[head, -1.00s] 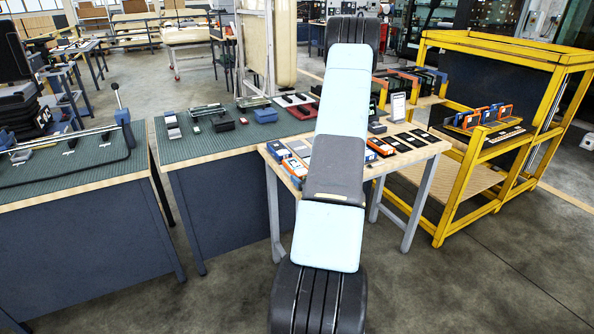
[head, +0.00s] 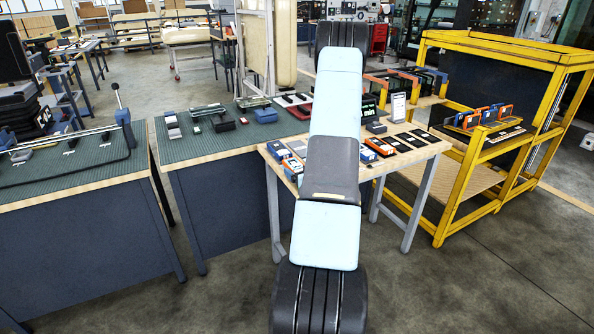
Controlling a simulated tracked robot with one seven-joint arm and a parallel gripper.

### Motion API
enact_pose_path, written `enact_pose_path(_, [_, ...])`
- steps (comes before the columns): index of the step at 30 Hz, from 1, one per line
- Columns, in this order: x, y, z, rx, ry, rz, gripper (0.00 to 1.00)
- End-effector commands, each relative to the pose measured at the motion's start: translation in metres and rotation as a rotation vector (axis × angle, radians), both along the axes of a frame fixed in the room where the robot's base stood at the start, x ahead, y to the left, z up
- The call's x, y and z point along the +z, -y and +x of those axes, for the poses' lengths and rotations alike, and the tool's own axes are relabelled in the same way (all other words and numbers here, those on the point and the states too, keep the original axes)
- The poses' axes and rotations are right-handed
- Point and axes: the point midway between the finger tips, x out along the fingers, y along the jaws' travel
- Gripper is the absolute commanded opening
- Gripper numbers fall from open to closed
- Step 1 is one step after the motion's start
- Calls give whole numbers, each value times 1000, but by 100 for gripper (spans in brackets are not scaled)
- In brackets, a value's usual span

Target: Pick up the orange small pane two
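Small panes in orange and blue frames stand in a row on the yellow trolley (head: 560,42) at the right. One orange pane (head: 471,122) is at the left end of the row, and another orange pane (head: 505,111) is at the right end. Larger frames, one orange (head: 405,78), stand on the table behind. I cannot tell which orange one is number two. My gripper is not in view; only my arm shows, rising through the middle of the picture and hiding part of the tables.
A light wooden table (head: 432,150) with small boxes and dark flat pieces stands left of the trolley. Green-topped benches (head: 190,150) with tools and clamps fill the left. The floor (head: 440,290) in front of the trolley is clear.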

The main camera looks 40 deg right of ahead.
Motion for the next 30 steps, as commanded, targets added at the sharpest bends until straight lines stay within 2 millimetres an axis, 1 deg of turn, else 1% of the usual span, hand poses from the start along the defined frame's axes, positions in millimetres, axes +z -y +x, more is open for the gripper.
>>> enact_pose_path(1, [0,0,0,0,0,0,83])
enact_pose_path(2, [0,0,0,0,0,0,80])
enact_pose_path(17, [0,0,0,0,0,0,33])
enact_pose_path(25, [2,0,0,0,1,-1,32])
enact_pose_path(30, [12,0,1,1,2,-2,32])
